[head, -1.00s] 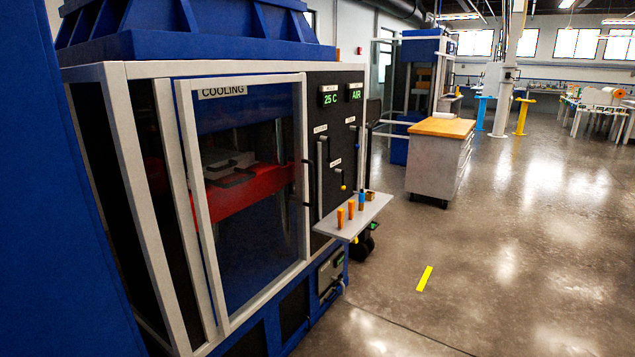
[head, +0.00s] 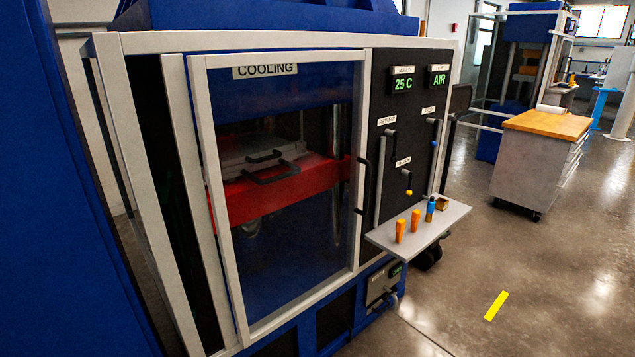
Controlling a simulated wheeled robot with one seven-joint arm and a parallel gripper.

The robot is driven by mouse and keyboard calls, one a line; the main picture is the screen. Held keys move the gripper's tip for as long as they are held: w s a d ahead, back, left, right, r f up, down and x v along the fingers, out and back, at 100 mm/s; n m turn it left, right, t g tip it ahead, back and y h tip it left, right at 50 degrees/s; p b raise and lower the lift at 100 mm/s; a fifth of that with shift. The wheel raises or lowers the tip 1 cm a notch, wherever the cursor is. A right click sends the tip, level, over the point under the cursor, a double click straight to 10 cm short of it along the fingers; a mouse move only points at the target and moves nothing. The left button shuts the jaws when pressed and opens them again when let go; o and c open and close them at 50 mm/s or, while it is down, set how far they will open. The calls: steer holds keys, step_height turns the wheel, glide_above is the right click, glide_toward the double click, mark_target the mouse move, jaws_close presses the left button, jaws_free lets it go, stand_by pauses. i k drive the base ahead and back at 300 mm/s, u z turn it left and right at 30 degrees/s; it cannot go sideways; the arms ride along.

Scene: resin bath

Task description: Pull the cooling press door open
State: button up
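The cooling press (head: 155,42) stands at left and centre in the head view, blue with a pale frame. Its door (head: 222,215) is a clear panel in a light grey frame and looks shut. A "COOLING" label (head: 265,71) is at the top of the door. A dark vertical door handle (head: 362,187) is on its right side. Through the panel I see a red platen (head: 270,197) with a grey mould (head: 262,160) that has dark handles. My gripper is not in view.
Right of the door, a black control panel (head: 405,125) shows 25 C and AIR. A small shelf (head: 420,232) juts out below it, holding orange and blue items. A wood-topped cabinet (head: 545,122) stands further right. The floor by the yellow strip (head: 497,305) is clear.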

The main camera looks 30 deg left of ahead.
mark_target(197, 65)
steer(key=u, duration=0.6)
steer(key=i, duration=1.05)
steer(key=u, duration=0.55)
